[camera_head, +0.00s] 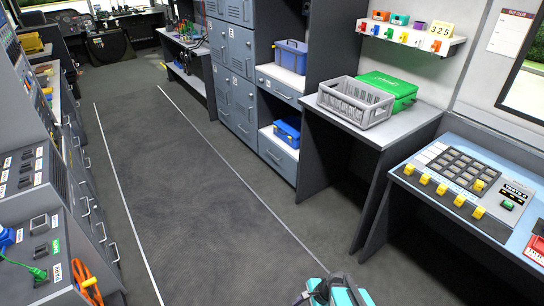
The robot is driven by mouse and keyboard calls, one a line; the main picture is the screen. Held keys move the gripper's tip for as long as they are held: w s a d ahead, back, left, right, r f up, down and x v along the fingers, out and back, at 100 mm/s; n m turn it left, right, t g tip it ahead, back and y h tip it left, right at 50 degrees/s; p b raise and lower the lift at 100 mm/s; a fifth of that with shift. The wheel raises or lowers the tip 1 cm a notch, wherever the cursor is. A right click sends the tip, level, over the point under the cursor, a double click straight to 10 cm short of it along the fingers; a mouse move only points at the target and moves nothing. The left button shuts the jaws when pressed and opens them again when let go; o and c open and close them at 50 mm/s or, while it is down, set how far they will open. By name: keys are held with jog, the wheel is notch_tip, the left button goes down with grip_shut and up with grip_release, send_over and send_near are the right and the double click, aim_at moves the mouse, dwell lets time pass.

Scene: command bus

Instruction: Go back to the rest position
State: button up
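At the bottom edge, right of centre, a teal and black part of my own body or arm shows, cut off by the frame. It is over the grey floor between the white lines and the right-hand desks. I cannot make out any gripper fingers there, so my gripper is not in view. I see nothing held.
The grey floor aisle (190,190) between two white lines is clear. Left is a console with switches and an orange wheel (86,282). Right are lockers (238,75), a desk with a grey crate (355,103) and green case (388,88), and a blue panel (470,180) with yellow switches.

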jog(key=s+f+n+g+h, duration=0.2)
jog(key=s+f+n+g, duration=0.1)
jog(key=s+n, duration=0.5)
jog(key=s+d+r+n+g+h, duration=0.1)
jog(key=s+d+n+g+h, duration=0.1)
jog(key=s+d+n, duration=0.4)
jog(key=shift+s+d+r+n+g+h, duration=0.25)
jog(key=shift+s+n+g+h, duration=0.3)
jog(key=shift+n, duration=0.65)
